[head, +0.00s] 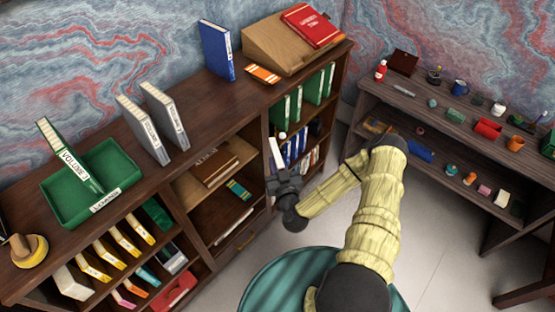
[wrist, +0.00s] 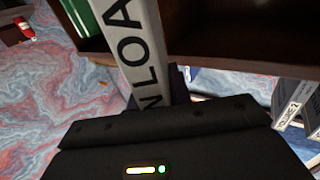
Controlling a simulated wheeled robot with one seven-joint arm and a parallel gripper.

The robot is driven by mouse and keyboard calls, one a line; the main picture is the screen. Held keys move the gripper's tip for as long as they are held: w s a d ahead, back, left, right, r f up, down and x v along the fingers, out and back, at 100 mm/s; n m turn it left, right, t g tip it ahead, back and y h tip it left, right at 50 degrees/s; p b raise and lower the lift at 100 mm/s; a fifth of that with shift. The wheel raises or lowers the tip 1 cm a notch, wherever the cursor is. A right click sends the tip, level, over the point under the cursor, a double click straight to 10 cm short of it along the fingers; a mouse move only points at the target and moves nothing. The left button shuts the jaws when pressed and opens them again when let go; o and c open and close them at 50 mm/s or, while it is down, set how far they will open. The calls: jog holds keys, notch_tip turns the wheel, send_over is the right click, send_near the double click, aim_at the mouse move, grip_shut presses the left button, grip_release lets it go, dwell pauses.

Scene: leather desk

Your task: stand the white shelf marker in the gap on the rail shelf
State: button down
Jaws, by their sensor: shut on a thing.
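My gripper (head: 280,183) is shut on the white shelf marker (head: 275,155), held in front of the right-hand bay of the dark bookcase. The marker stands up from the jaws, slightly tilted. In the wrist view the marker (wrist: 143,45) shows large black letters, partly cut off, and its lower end is hidden by the gripper. Green books (head: 284,112) stand in the top compartment of that bay, with more green books (head: 318,86) to their right and a space between. I cannot tell for certain which compartment is the rail shelf.
Blue books (head: 293,149) stand one compartment below. The bookcase top holds grey volumes (head: 165,115), a green tray (head: 65,205), a blue book (head: 216,50) and a wooden slope (head: 275,43) with a red book (head: 312,25). A side shelf (head: 440,105) with small items stands right. Floor between is clear.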

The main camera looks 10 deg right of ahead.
notch_tip(320, 180, down, 8)
jog(key=b, duration=0.7)
jog(key=shift+d, duration=0.1)
